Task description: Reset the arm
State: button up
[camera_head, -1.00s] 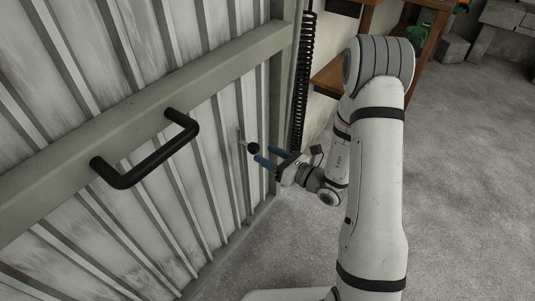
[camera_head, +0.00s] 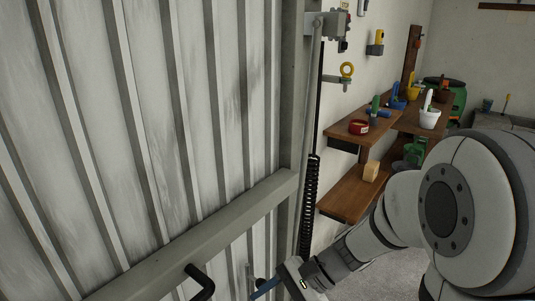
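My arm (camera_head: 465,205) reaches in from the lower right, with its large white joint close to the camera. My gripper (camera_head: 264,289) is at the bottom edge, in front of the ribbed metal door near its right frame. A blue finger shows there, but the bottom edge cuts the gripper off, so I cannot tell whether it is open or shut. I see nothing held in it.
The ribbed door (camera_head: 150,110) fills the left. A black coiled spring (camera_head: 309,200) hangs beside its frame. Wooden shelves (camera_head: 345,197) on the wall hold a red round item (camera_head: 358,127), a white pot (camera_head: 430,119) and a wooden block (camera_head: 371,171). Grey floor shows behind my arm.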

jog(key=s+d+r+n+t+h+p, duration=0.3)
jog(key=d+r+n+t+h+p, duration=0.2)
jog(key=d+r, duration=0.9)
jog(key=r+n+h+p, duration=0.1)
jog(key=n+h+p, duration=0.2)
jog(key=n+h, duration=0.1)
jog(key=shift+d+r+h, duration=0.2)
jog(key=shift+r+h, duration=0.1)
jog(key=shift+h, duration=0.3)
